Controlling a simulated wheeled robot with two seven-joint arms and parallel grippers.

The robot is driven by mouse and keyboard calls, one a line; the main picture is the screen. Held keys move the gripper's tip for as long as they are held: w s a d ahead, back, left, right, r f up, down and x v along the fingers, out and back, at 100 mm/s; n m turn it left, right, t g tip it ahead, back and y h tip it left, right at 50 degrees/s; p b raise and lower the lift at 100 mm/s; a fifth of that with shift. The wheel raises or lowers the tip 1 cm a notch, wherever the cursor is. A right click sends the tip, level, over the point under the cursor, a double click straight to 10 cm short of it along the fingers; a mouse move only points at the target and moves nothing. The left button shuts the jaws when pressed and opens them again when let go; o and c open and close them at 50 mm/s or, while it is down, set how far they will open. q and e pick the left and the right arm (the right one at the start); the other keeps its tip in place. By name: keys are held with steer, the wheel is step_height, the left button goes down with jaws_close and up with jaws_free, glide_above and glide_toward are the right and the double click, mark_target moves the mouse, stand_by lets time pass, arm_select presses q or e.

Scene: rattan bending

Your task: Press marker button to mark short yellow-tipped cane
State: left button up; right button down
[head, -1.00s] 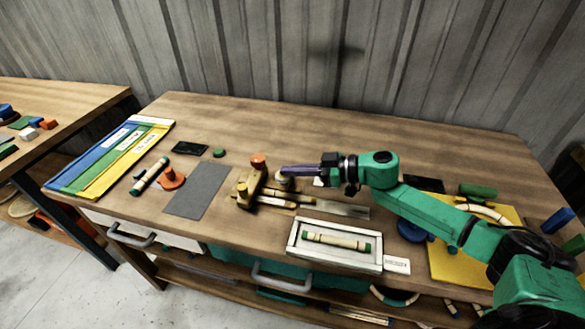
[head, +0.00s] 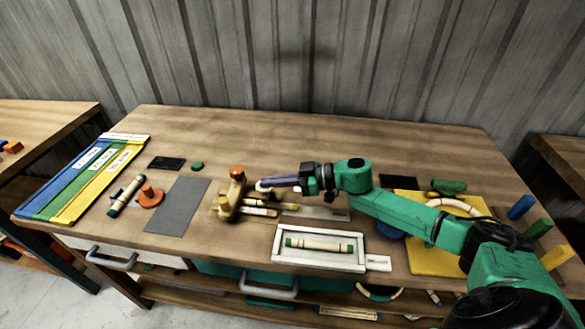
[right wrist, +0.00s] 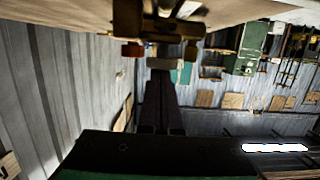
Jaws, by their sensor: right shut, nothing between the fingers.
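A wooden marking fixture (head: 230,200) with an orange knob (head: 236,172) on top stands at the middle of the bench. In the right wrist view the shut fingers (right wrist: 161,88) point toward a blurred wooden part (right wrist: 155,25). My left gripper is out of view.
A white tray (head: 280,259) holds a green-tipped cane (head: 320,244) in front. Another green-tipped cane (head: 125,195) lies beside an orange disc (head: 151,197) at left. A grey mat (head: 178,206) lies between.

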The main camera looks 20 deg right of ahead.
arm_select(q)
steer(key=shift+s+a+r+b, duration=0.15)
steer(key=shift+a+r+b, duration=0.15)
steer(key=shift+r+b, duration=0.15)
arm_select(e)
steer(key=s+d+r, duration=0.5)
steer(key=d, duration=0.3)
steer(key=shift+s+r, duration=0.15)
steer(key=shift+r, duration=0.05)
steer(key=shift+d, duration=0.1)
